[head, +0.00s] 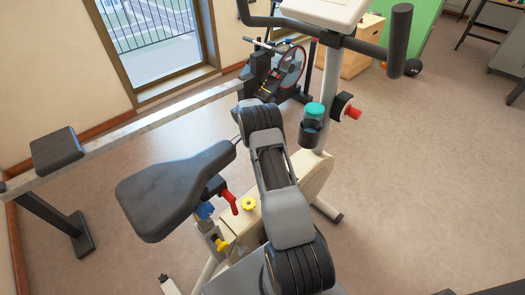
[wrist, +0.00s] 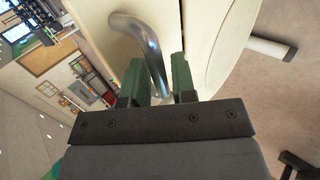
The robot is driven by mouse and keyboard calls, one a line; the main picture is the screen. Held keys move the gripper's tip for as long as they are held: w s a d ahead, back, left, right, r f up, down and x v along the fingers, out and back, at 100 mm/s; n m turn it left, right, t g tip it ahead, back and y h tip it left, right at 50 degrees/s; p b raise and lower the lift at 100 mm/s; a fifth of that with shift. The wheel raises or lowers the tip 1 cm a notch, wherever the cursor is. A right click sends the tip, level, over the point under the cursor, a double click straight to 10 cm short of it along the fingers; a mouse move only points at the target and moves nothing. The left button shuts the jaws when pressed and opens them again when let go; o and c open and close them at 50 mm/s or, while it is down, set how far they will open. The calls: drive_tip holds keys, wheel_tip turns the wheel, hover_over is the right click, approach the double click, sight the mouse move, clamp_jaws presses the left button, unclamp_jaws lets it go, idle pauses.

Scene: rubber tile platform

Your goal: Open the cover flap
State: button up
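My gripper (wrist: 160,75) shows in the wrist view with two dark green fingers spread apart. A curved shiny metal handle (wrist: 151,48) runs down between them, and a narrow gap shows beside the right finger. The handle stands against a cream panel (wrist: 188,28), which may be the cover flap; its edges are partly out of view. In the head view the exercise bike's cream housing (head: 316,176) shows beside my arm. My arm hides the gripper and the handle there.
The bike's black saddle (head: 172,190) is left of my arm, with a red lever (head: 229,202) and a yellow knob (head: 248,204) beside it. A teal-capped bottle (head: 313,118) sits on the post. Open floor (head: 430,190) lies to the right.

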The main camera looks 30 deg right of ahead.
drive_tip(key=shift+o, duration=1.3)
drive_tip(key=shift+r, duration=0.25)
drive_tip(key=shift+w, duration=0.1)
drive_tip(key=shift+r, duration=0.1)
drive_tip(key=s+a+r, duration=0.2)
drive_tip(key=s+r, duration=0.4)
drive_tip(key=s+a+r+p, duration=0.1)
drive_tip(key=s+a+r, duration=0.2)
drive_tip(key=s+r, duration=0.3)
drive_tip(key=shift+s+a+r, duration=0.35)
drive_tip(key=shift+s+r, duration=0.05)
drive_tip(key=shift+s, duration=0.05)
drive_tip(key=shift+s, duration=0.1)
